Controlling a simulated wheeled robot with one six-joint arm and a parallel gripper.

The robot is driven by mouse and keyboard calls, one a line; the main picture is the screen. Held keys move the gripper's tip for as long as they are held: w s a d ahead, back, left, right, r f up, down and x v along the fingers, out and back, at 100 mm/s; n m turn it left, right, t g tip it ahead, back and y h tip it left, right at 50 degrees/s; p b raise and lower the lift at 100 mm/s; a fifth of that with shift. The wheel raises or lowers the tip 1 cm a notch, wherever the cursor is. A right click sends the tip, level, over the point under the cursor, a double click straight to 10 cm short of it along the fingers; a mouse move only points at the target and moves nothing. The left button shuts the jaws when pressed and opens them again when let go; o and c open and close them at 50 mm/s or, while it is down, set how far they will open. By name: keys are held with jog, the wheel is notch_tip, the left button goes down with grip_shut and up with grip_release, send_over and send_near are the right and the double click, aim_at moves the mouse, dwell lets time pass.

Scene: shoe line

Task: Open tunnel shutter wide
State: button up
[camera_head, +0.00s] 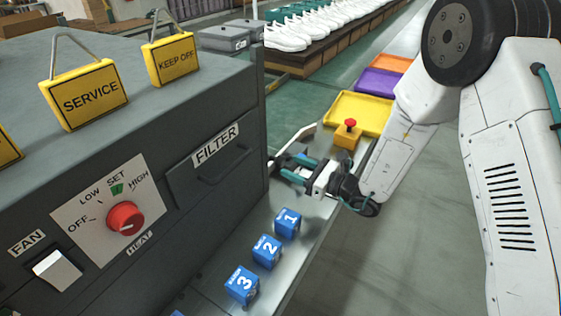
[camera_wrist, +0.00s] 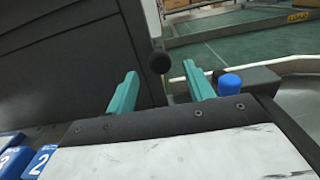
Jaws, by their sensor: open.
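The tunnel is the big dark grey machine (camera_head: 205,120) on the left of the head view. Its dark side wall (camera_wrist: 60,60) fills the left of the wrist view. A black ball knob (camera_wrist: 159,62) stands at the wall's edge in the wrist view, seen between the two teal fingertips; I cannot tell whether they touch it. The shutter itself is not clearly seen, and how far it is open cannot be told. My gripper (camera_head: 281,167) is open at the tunnel's right end, above the metal ledge; it also shows in the wrist view (camera_wrist: 160,70).
Blue numbered cubes, 1 (camera_head: 288,221), 2 (camera_head: 266,251) and 3 (camera_head: 242,284), stand on the ledge (camera_head: 308,232) below my gripper. A red button on a yellow box (camera_head: 347,135) and a yellow tray (camera_head: 362,112) lie beyond it. A blue cap (camera_wrist: 230,84) is near the right finger.

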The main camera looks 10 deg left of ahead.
aim_at(283, 162)
jog(key=x, duration=0.5)
jog(key=shift+a, duration=0.15)
